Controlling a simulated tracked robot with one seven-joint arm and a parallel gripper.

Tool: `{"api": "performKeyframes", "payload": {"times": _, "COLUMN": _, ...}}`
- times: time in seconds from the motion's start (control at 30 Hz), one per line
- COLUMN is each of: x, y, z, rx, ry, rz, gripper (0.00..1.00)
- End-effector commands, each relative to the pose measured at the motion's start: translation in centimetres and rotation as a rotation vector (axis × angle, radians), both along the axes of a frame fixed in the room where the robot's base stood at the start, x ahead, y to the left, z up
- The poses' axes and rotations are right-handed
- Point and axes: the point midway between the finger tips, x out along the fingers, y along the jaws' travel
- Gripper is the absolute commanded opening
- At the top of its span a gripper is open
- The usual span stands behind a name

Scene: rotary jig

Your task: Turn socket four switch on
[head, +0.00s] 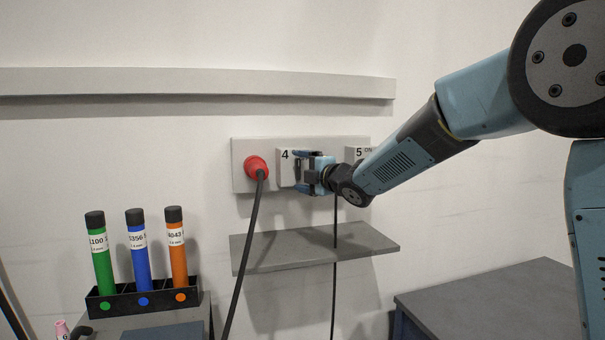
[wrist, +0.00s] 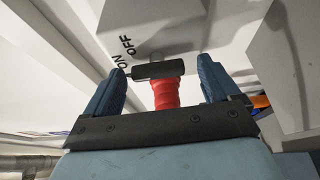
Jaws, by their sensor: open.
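The socket four box (head: 284,178), marked 4, stands on a pale wall panel. My gripper (head: 299,170) is open in front of its right side. In the wrist view the box's face (wrist: 140,22) carries the words OFF and ON. A black switch handle (wrist: 158,70) lies between my two spread fingers, with a gap on either side. Its left end is close to the word ON. A red ribbed part (wrist: 165,94) shows beyond the handle; I cannot tell whether it is the plug. My gripper hides most of the switch in the head view.
A red plug (head: 256,166) with a hanging dark cable (head: 244,255) is left of the box. Socket five's box (head: 356,152) is to the right, partly behind my arm. A grey shelf (head: 290,252) juts out below. A rack (head: 130,299) holds three coloured tubes at lower left.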

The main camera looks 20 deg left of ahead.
Motion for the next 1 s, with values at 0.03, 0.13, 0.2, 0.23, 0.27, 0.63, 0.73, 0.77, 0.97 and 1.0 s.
{"api": "performKeyframes", "payload": {"times": 0.03, "x": 0.0, "y": -0.1, "z": 0.0, "rx": 0.001, "ry": -0.001, "rz": 0.0, "gripper": 0.89}}
{"api": "performKeyframes", "payload": {"times": 0.13, "x": -0.2, "y": -0.5, "z": 0.1, "rx": 0.001, "ry": -0.001, "rz": -0.001, "gripper": 0.89}}
{"api": "performKeyframes", "payload": {"times": 0.2, "x": -0.6, "y": -1.1, "z": 0.1, "rx": 0.001, "ry": -0.001, "rz": -0.002, "gripper": 0.89}}
{"api": "performKeyframes", "payload": {"times": 0.23, "x": -0.9, "y": -1.4, "z": 0.1, "rx": 0.0, "ry": 0.0, "rz": -0.002, "gripper": 0.89}}
{"api": "performKeyframes", "payload": {"times": 0.27, "x": -1.1, "y": -1.8, "z": 0.1, "rx": 0.001, "ry": -0.001, "rz": -0.003, "gripper": 0.89}}
{"api": "performKeyframes", "payload": {"times": 0.63, "x": -5.4, "y": -7.6, "z": 0.1, "rx": 0.001, "ry": 0.0, "rz": -0.003, "gripper": 0.89}}
{"api": "performKeyframes", "payload": {"times": 0.73, "x": -6.4, "y": -8.9, "z": 0.0, "rx": 0.0, "ry": 0.0, "rz": -0.002, "gripper": 0.89}}
{"api": "performKeyframes", "payload": {"times": 0.77, "x": -6.6, "y": -9.3, "z": 0.1, "rx": 0.001, "ry": -0.001, "rz": -0.002, "gripper": 0.89}}
{"api": "performKeyframes", "payload": {"times": 0.97, "x": -7.8, "y": -10.9, "z": 0.0, "rx": 0.0, "ry": 0.0, "rz": -0.001, "gripper": 0.89}}
{"api": "performKeyframes", "payload": {"times": 1.0, "x": -7.9, "y": -11.0, "z": 0.0, "rx": 0.0, "ry": 0.001, "rz": 0.0, "gripper": 0.89}}
